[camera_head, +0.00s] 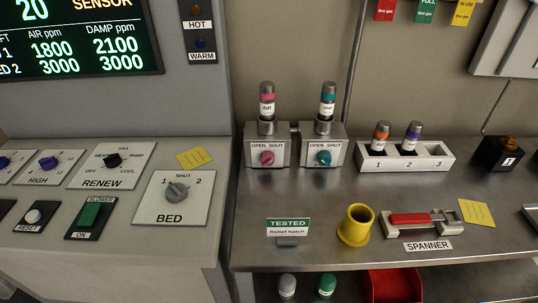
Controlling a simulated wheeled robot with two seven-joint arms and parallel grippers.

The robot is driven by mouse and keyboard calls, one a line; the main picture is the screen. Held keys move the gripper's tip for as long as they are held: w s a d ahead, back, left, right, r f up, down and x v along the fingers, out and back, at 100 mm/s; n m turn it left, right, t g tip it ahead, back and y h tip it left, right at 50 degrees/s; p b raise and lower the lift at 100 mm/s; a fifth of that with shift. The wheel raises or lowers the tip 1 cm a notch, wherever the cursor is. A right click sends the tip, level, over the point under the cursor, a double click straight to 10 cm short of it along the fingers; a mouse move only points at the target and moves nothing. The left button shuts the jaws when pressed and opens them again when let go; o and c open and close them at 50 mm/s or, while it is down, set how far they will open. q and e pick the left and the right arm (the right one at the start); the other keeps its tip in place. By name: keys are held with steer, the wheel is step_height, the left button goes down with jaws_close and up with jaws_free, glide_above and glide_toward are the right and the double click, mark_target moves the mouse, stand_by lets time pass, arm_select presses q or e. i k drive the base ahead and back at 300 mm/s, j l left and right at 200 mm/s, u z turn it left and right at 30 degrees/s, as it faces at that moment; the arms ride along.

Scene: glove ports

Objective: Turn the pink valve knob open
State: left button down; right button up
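The pink valve knob (267,158) is on the front of a grey metal valve block (254,134) at the back of the steel bench. The block's label reads OPEN on the left and SHUT on the right. The knob's exact pointing is too small to tell. A pink-banded bottle (267,98) stands upright in the top of this block. Neither of my grippers is in view.
A matching block with a teal knob (323,157) stands close on the right. A numbered rack (430,164) holds two bottles. A yellow cup (355,226), a red-handled spanner (410,219) and a TESTED sign (288,226) stand nearer. The bench before the pink knob is clear.

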mark_target(267, 157)
steer(key=l+u, duration=0.2)
steer(key=u, duration=0.15)
steer(key=l+u, duration=0.2)
steer(key=u, duration=0.15)
steer(key=l+u, duration=0.2)
steer(key=u, duration=0.15)
